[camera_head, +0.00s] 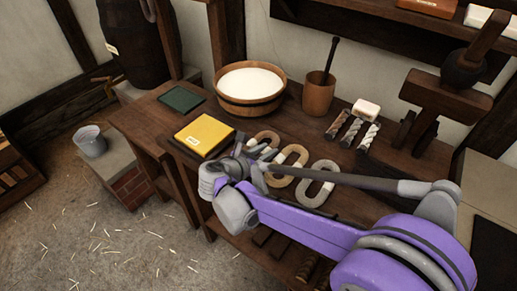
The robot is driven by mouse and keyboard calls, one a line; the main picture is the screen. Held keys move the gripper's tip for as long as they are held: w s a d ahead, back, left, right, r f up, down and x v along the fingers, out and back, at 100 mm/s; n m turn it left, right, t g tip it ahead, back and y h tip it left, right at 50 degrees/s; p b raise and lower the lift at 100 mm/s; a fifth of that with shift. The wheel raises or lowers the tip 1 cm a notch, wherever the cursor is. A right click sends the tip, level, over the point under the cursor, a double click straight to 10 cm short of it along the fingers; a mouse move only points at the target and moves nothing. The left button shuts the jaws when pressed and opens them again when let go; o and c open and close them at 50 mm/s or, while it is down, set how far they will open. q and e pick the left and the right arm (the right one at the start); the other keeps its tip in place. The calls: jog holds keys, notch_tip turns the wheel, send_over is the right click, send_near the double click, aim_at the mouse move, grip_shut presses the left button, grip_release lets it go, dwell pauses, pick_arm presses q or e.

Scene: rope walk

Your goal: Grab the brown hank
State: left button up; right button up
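Three looped hanks lie in a row on the dark wooden bench. The farthest, a dull brown-beige hank (267,136), is partly hidden by my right gripper. A tan hank (296,150) lies in the middle, crossed by my arm. A pale grey hank (326,166) is nearest. My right gripper (264,156) is low over the bench, at the near-left end of the brown-beige hank and beside the tan one. Its fingertips are small and overlap the hanks, so I cannot tell whether they grip anything. My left gripper is out of view.
A yellow book (203,133) lies left of my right gripper, with a dark green one (181,99) behind. A wooden tub of white contents (251,82) and a wooden mortar (318,95) stand at the back. Several short rope pieces (350,132) lie right of the hanks.

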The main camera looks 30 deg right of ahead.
grip_shut()
